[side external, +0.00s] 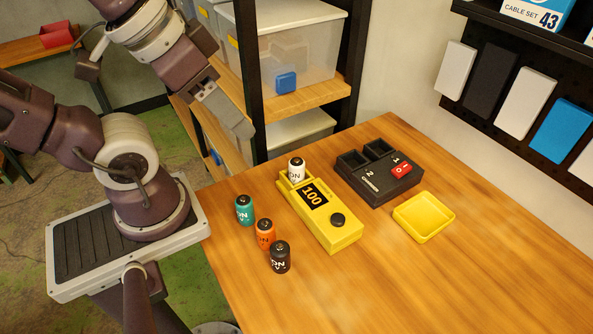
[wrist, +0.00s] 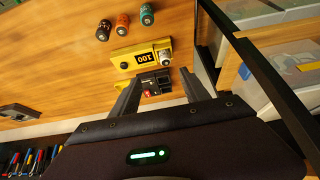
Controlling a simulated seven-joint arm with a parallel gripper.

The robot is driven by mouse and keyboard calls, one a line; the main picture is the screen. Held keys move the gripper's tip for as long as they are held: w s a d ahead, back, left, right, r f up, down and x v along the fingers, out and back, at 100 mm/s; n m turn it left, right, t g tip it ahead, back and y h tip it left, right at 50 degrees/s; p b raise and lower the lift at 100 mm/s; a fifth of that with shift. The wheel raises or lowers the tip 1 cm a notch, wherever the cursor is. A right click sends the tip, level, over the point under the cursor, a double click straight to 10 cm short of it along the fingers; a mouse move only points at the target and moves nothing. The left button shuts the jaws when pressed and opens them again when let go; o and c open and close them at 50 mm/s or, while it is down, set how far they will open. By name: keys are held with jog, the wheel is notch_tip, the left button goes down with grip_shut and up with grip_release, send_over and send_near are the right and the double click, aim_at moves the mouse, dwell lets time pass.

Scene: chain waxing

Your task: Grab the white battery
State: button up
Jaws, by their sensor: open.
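The white battery (side external: 296,170) stands upright in the slot at the far end of the yellow tester (side external: 328,220), whose display reads 100. In the wrist view the white battery (wrist: 165,57) shows at the right end of the yellow tester (wrist: 126,55). My gripper (side external: 246,132) is raised near the shelf, up and left of the battery and well apart from it. In the wrist view my gripper's fingers (wrist: 157,85) are spread with nothing between them.
Teal (side external: 244,210), orange (side external: 265,234) and black (side external: 280,257) batteries stand left of the tester. A dark charger (side external: 376,190) with a red switch and an empty yellow tray (side external: 424,217) are to the right. A black shelf post (side external: 250,80) stands beside my gripper. The front of the table is clear.

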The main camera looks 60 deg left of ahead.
jog(key=m+g+y, duration=0.1)
jog(key=m+y, duration=1.2)
jog(key=m, duration=0.9)
send_near(296, 158)
jog(key=x, duration=0.5)
jog(key=shift+a+r, duration=0.2)
jog(key=shift+w+d+f+t, duration=0.2)
jog(key=shift+w+f+t, duration=0.05)
jog(key=shift+t, duration=0.05)
jog(key=shift+m, duration=0.3)
jog(key=x, duration=0.7)
jog(key=shift+s+f, duration=0.3)
grip_shut()
